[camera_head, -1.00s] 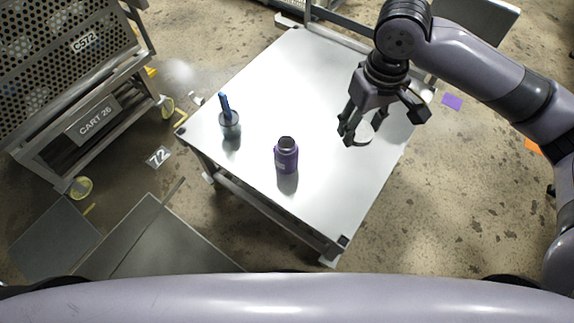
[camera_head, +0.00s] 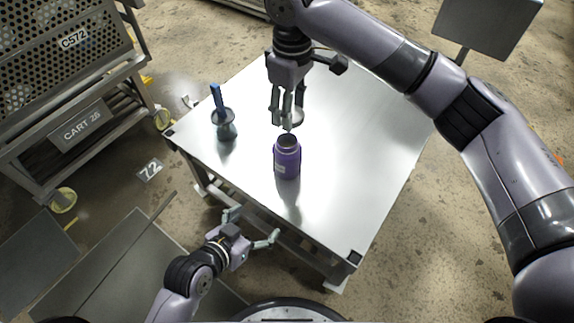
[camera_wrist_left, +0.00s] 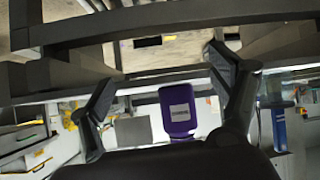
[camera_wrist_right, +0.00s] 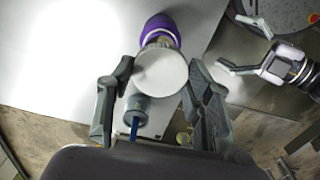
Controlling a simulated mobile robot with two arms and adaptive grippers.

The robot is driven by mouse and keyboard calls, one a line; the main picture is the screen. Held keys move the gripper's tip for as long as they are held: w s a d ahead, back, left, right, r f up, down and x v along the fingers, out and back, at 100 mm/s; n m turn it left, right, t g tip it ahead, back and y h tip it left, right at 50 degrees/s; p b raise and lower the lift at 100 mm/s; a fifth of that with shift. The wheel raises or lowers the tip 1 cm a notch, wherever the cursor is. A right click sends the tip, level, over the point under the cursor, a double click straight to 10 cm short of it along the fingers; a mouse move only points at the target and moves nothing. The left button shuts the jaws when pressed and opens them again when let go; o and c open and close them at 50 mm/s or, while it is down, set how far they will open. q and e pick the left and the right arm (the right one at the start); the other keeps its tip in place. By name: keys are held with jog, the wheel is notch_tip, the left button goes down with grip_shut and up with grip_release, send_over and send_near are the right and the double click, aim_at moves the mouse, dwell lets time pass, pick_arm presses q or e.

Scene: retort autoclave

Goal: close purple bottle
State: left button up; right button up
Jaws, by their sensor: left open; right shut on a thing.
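The purple bottle (camera_head: 288,160) stands upright on the white table with its mouth uncovered. It shows beyond the left fingers in the left wrist view (camera_wrist_left: 180,108) and past the lid in the right wrist view (camera_wrist_right: 157,28). My right gripper (camera_head: 287,121) is shut on a round pale lid (camera_wrist_right: 160,72), held just above and behind the bottle's mouth, apart from it. In the head view the fingers partly hide the lid (camera_head: 298,117). My left gripper (camera_head: 254,226) is open and empty, low at the table's near edge, short of the bottle.
A grey cup-like container (camera_head: 226,130) with a blue handle (camera_head: 216,98) stands left of the bottle. The table (camera_head: 350,150) is clear on the right. A perforated cart (camera_head: 70,90) stands at the left, and a grey panel (camera_head: 490,25) at the back right.

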pick_arm(q)
jog(key=w+d+r+t+h, duration=0.1)
jog(key=t, duration=0.1)
jog(key=w+d+r+t+h, duration=0.1)
jog(key=w+d+r+t, duration=0.1)
jog(key=shift+d+r, duration=0.3)
pick_arm(e)
jog(key=shift+a+f, duration=0.2)
jog(key=shift+a, duration=0.1)
pick_arm(q)
jog(key=shift+w+r+t, duration=0.35)
jog(key=shift+r+t, duration=0.15)
jog(key=shift+t, duration=0.3)
jog(key=shift+w+a+r+n+t+y, duration=0.2)
jog(key=shift+a+r+n+t+y, duration=0.25)
jog(key=shift+t, duration=0.35)
pick_arm(e)
jog(key=shift+w+a+n, duration=0.1)
jog(key=shift+n, duration=0.2)
pick_arm(q)
jog(key=shift+w+d+f, duration=0.1)
jog(key=x, duration=1.2)
jog(key=shift+d, duration=0.1)
jog(key=shift+c, duration=0.5)
jog(key=c, duration=1.7)
pick_arm(e)
send_over(287, 150)
jog(key=w, duration=0.3)
jog(key=shift+s+f, duration=0.2)
jog(key=shift+f, duration=2.3)
